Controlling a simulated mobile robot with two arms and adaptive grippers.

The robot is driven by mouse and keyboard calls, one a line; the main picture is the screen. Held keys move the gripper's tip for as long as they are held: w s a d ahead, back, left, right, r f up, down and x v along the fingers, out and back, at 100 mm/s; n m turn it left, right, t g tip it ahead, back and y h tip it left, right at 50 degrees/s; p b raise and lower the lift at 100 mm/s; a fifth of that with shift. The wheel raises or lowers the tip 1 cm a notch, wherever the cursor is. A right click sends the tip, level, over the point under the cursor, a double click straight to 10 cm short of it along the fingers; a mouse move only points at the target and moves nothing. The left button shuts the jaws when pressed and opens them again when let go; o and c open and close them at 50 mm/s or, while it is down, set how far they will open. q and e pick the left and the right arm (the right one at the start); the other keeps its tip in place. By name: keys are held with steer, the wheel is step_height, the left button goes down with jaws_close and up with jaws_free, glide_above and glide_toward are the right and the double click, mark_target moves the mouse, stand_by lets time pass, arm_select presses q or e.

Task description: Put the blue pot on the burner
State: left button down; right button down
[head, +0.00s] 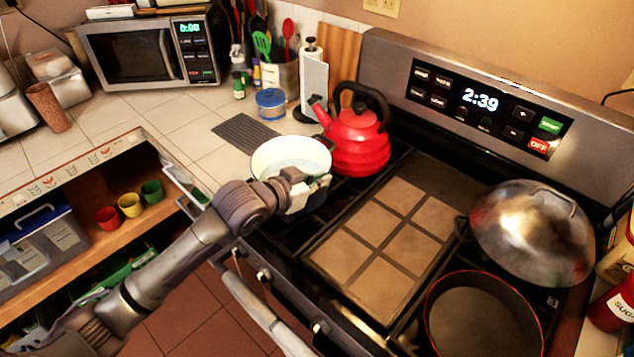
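The blue pot (287,150), with a pale cream inside and a thin bluish rim, is at the left end of the stove, in front of the red kettle. My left gripper (303,189) is at its near right rim and appears shut on it; the fingertips are partly hidden. The pot looks upright, over or just above the front left burner area beside the counter edge. The arm and pot hide that burner, so I cannot tell whether the pot touches the grate. My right gripper is not in view.
A red kettle (357,142) stands close behind the pot. A tiled griddle (385,240) fills the stove's middle. A domed metal lid (535,232) and a dark red-rimmed pan (482,322) are at right.

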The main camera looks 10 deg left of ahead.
mark_target(318, 192)
arm_select(q)
steer(key=shift+w+f, duration=0.15)
steer(key=shift+w, duration=0.05)
step_height(318, 192, down, 3)
steer(key=shift+p, duration=0.5)
steer(key=shift+f, duration=0.3)
steer(key=c, duration=1.6)
jaws_free()
steer(key=shift+s+f, duration=0.1)
steer(key=shift+f, duration=0.1)
steer(key=shift+o, duration=1.4)
steer(key=shift+r, duration=0.15)
